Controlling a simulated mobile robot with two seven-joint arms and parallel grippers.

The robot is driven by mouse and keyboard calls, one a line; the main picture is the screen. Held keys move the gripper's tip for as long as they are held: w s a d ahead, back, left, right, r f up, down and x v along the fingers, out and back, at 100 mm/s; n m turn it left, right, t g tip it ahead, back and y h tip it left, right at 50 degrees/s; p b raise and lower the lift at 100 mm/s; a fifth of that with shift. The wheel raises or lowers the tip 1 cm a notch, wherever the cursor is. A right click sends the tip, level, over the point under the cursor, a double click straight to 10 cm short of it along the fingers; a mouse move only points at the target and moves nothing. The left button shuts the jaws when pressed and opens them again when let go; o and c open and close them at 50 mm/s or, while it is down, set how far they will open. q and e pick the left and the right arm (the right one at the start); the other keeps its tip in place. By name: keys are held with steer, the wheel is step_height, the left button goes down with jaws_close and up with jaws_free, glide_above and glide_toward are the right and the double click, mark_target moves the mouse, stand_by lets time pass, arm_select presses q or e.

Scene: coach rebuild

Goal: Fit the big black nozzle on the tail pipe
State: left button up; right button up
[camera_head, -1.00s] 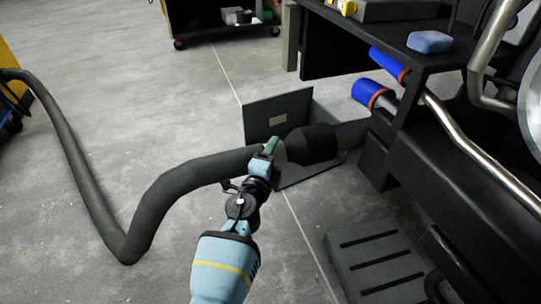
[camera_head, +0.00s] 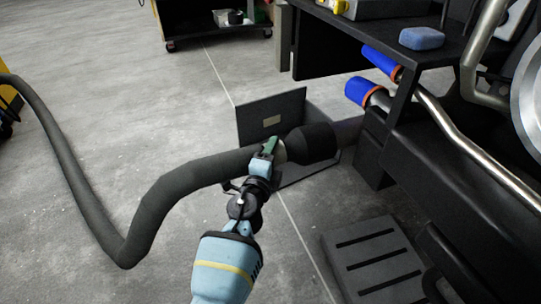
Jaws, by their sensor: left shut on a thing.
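The big black nozzle (camera_head: 309,144) is a wide dark cuff on the end of a thick grey hose (camera_head: 185,182). My left gripper (camera_head: 264,158) is shut at its back end, by a pale collar where it meets the hose. The nozzle lies nearly level, its front end pointing right toward the vehicle. A dark pipe (camera_head: 349,131), which looks like the tail pipe, comes from the vehicle and lines up with the nozzle's mouth. I cannot tell whether the pipe is inside the mouth or just behind it. My right gripper is not in view.
An open grey box (camera_head: 257,111) stands on the floor behind the nozzle. Two blue-capped pipes (camera_head: 361,91) stick out above. A slotted grey step (camera_head: 373,262) lies below right. A dark bench with a blue sponge (camera_head: 421,38) is at upper right. The floor at left is clear beside the hose.

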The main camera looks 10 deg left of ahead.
arm_select(q)
steer(key=shift+r, duration=0.25)
steer(key=o, duration=1.2)
steer(key=shift+o, duration=0.7)
steer(key=shift+f, duration=0.35)
steer(key=o, duration=0.3)
steer(key=shift+r, duration=0.1)
steer(key=shift+s+a+r+p, duration=0.1)
steer(key=shift+s+p, duration=0.6)
steer(key=shift+s, duration=0.35)
steer(key=shift+s+a+p, duration=0.2)
steer(key=shift+s+p, duration=0.9)
steer(key=shift+s, duration=1.85)
